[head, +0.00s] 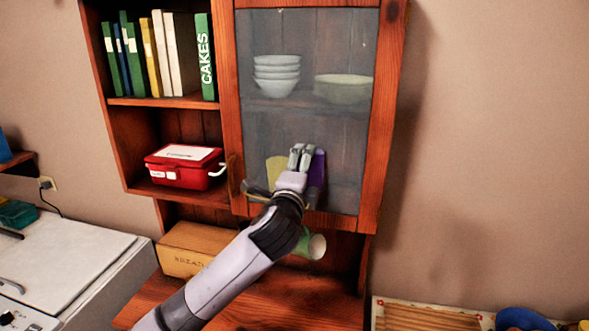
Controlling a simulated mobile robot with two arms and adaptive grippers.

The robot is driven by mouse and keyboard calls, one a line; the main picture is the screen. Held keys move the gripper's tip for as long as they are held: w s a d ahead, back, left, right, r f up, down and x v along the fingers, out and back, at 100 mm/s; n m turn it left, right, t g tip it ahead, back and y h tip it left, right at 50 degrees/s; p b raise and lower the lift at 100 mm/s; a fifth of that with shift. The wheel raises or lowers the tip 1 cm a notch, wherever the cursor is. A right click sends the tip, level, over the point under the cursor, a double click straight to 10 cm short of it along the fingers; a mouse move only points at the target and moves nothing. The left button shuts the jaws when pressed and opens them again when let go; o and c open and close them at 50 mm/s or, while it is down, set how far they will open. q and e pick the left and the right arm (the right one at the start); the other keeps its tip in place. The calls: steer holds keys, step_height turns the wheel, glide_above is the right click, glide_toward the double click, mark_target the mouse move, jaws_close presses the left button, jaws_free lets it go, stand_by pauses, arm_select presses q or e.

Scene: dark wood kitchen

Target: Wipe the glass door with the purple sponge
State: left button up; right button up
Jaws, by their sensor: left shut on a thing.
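The glass door (345,130) is a wood-framed pane on the right half of the wall cabinet, and it appears closed. Stacked bowls and plates show through it. My left gripper (302,155) is in front of the lower middle of the pane. It is shut on the purple sponge (318,170), whose purple edge shows to the right of the fingers. The sponge is at or very near the glass; I cannot tell whether it touches. Most of the sponge is hidden behind the gripper. My right gripper is not in view.
Open shelves left of the door hold several books (160,55) and a red box (183,166). A blue bowl (523,319) is at the lower right.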

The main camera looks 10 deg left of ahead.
arm_select(q)
steer(key=shift+d, duration=0.8)
steer(key=shift+a, duration=0.1)
steer(key=shift+s, duration=0.45)
steer(key=shift+s+a, duration=0.15)
steer(key=shift+s, duration=2.45)
steer(key=shift+s, duration=0.1)
steer(key=s, duration=0.2)
steer(key=shift+s, duration=0.4)
